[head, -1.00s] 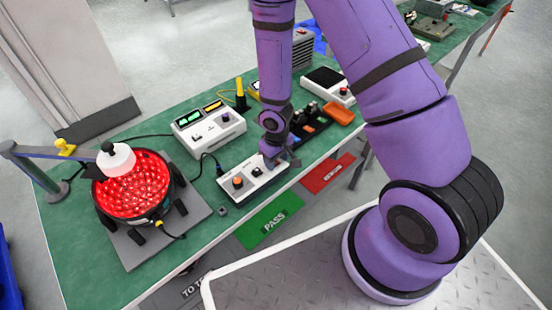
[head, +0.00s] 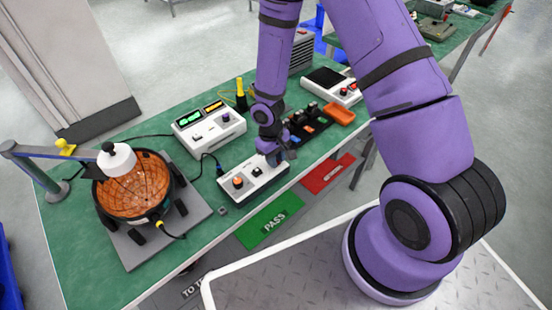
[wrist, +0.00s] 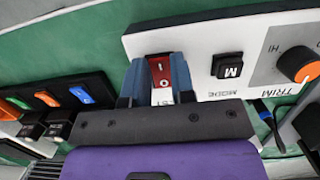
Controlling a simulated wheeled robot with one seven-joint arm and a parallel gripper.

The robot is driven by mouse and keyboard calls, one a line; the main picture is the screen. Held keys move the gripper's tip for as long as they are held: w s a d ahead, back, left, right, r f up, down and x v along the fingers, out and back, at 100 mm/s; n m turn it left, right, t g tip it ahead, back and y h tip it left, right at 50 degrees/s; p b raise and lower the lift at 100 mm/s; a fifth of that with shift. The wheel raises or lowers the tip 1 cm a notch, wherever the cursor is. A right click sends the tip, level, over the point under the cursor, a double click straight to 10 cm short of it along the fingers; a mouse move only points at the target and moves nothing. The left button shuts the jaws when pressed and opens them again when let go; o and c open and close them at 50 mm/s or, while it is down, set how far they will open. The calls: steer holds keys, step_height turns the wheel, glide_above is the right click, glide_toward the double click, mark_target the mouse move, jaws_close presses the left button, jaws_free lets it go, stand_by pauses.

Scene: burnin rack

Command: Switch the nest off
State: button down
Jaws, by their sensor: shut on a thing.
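The nest (head: 135,192) is a round black-rimmed bowl on a grey plate at the left of the head view. Its inside is brown-orange with thin lines and no red glow. A white control box (head: 243,192) stands to its right, with an orange TRIM knob (wrist: 298,64) and a black M button (wrist: 228,66). My gripper (head: 277,157) is at the box's right end. In the wrist view its blue-grey fingers are closed around a red rocker switch (wrist: 160,69) with white marks. The fingers and palm hide part of the switch and its label.
A white unit with lit displays (head: 208,127) stands behind the box. A dark rack with coloured tabs (head: 308,122) and an orange tray (head: 340,114) lie to the right. A green PASS panel (head: 270,221) and a red panel (head: 328,174) lie at the front.

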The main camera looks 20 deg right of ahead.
steer(key=shift+w+g, duration=0.15)
steer(key=shift+g, duration=0.35)
steer(key=c, duration=1)
jaws_free()
steer(key=shift+o, duration=0.2)
steer(key=shift+r, duration=0.15)
steer(key=v, duration=1)
steer(key=shift+a+r, duration=0.2)
steer(key=shift+r, duration=0.1)
steer(key=shift+w, duration=0.1)
